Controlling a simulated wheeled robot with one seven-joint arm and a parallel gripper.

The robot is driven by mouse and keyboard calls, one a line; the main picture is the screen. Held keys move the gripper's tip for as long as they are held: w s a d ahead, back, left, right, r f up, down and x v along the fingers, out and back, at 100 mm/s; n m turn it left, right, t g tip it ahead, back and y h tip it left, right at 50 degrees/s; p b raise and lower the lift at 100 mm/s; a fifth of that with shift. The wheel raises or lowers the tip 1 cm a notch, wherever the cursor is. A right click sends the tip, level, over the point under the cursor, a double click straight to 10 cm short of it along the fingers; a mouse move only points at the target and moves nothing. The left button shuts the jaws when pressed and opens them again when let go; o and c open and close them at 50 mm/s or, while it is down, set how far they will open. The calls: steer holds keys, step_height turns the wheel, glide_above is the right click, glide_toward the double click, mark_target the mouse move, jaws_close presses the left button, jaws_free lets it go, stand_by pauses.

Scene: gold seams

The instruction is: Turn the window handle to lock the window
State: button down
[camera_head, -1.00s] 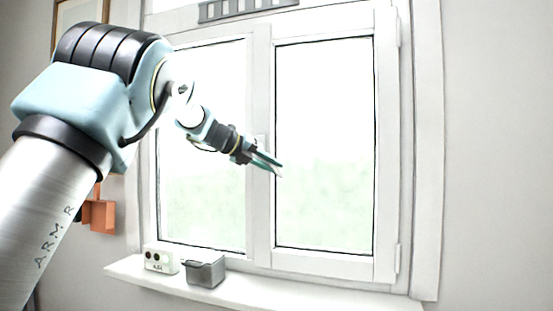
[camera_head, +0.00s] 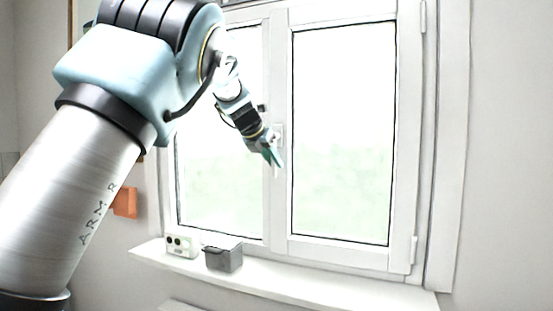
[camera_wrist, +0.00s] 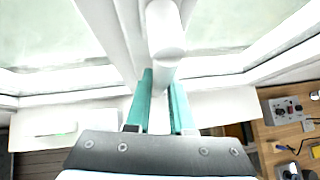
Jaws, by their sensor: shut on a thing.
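The white window handle (camera_head: 278,133) is on the middle post of the closed white window (camera_head: 410,140), with its lever hanging roughly downward. My gripper (camera_head: 275,160) is at the lever, its teal fingers angled down across it and partly hiding it. In the wrist view, the handle's rounded end (camera_wrist: 165,35) is in front, and its lever runs between the two teal fingers of my gripper (camera_wrist: 160,100). The fingers are shut on the lever, one on each side.
The white sill (camera_head: 290,283) below holds a grey box (camera_head: 223,258) and a small white device (camera_head: 181,246). An orange object (camera_head: 125,203) is on the left wall. The wrist view shows a wooden surface (camera_wrist: 275,150) with a grey knobbed box (camera_wrist: 285,109) at right.

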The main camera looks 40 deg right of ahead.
steer(key=shift+w+a, duration=0.1)
stand_by(0.4)
steer(key=c, duration=0.8)
jaws_free()
steer(key=b+v, duration=0.3)
steer(key=v, duration=0.7)
steer(key=shift+s+a+r, duration=0.2)
steer(key=shift+s+r, duration=0.05)
steer(key=shift+s, duration=0.05)
